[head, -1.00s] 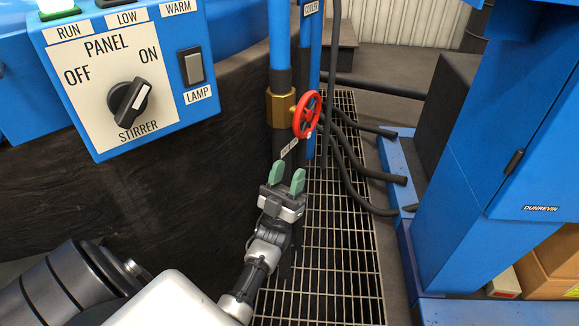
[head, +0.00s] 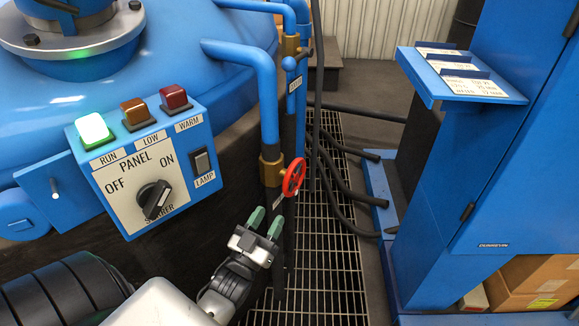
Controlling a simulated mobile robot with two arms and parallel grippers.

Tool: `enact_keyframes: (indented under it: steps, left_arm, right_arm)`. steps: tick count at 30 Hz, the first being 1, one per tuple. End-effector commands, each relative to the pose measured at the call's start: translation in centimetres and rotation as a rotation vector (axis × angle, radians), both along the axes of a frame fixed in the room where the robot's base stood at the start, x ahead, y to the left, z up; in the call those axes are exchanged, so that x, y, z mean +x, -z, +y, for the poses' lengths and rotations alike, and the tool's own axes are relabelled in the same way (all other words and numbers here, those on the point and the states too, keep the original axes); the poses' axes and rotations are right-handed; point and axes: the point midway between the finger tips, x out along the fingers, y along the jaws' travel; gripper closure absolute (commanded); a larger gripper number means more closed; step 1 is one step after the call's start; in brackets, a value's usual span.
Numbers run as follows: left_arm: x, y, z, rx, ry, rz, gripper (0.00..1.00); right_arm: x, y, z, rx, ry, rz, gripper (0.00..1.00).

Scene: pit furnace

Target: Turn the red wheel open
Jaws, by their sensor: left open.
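The red wheel (head: 293,177) is a small spoked handwheel on a brass valve body (head: 271,167), set on a vertical pipe right of the control panel. It faces right and is seen at a slant. My left gripper (head: 266,222) is just below and to the left of the wheel in the picture, with its green-tipped fingers pointing up. The fingers are apart with nothing between them. The gripper does not appear to touch the wheel. My right gripper is not in view.
The panel (head: 139,185) with a STIRRER knob (head: 155,198) and a green lit RUN lamp (head: 93,129) stands left of the pipe. A floor grating (head: 335,240) and dark hoses (head: 345,190) lie right of the wheel. A blue cabinet (head: 500,200) stands at the right.

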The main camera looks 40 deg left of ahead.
Motion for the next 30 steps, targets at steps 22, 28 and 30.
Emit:
enact_keyframes:
  steps: [22,28,30]
  left_arm:
    - [9.1,-3.9,0.7,-0.001,0.001,0.011,0.57]
    - [9.8,-4.2,0.7,-0.001,0.001,0.013,0.57]
    - [9.8,-4.2,0.7,-0.001,0.001,0.013,0.57]
  right_arm:
    - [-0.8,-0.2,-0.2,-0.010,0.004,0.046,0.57]
    - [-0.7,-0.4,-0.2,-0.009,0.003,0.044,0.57]
    - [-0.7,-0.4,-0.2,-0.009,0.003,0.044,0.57]
